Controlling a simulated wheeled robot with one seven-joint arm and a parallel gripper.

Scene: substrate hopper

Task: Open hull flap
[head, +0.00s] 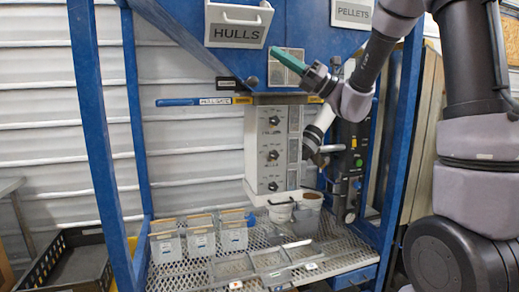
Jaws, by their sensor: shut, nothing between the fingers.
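The hull flap (239,27) is a white panel marked HULLS on the blue hopper at the top of the head view. A white handle (242,17) crosses its upper part, above the label. The flap looks closed, though its top edge is cut by the picture. My gripper (277,52) has teal fingers that lie together as one bar, shut and empty. It points up and left toward the flap, just right of and below its lower right corner. It appears apart from the flap and the handle.
A PELLETS panel (352,12) is at the upper right, behind my arm. A blue lever (190,102) sticks out below the hopper. A white control box (273,150) stands beneath. Several clear containers (202,241) are on the mesh shelf (185,275). Blue posts (100,150) frame the sides.

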